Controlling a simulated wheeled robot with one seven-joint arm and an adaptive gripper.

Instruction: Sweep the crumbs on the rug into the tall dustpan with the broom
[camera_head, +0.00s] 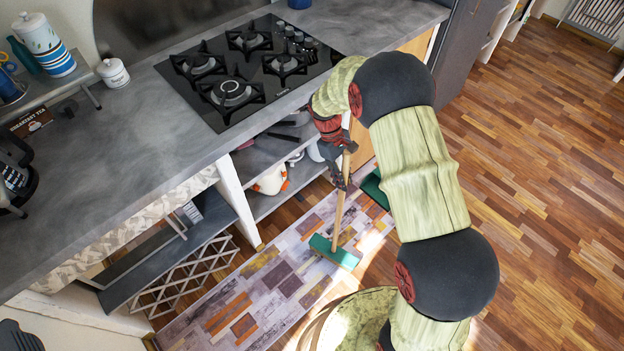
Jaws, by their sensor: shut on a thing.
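The broom has a wooden handle (338,212) and a green head (334,252). The head is down at the patterned rug (262,305), and the handle rises, slightly tilted, to my gripper. My gripper (341,167) is shut on the handle, above the rug near the open shelves. A green thing (374,188), perhaps the tall dustpan, stands at the rug's far end, right of the gripper. My arm hides part of it, so I cannot be sure of its shape. I cannot make out crumbs against the rug's busy pattern. Whether the bristles touch the rug is unclear.
A grey counter (130,150) with a black gas hob (245,70) runs along the left. Open shelves (262,165) and a lattice rack (185,280) border the rug. Bare wooden floor (540,190) lies free to the right.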

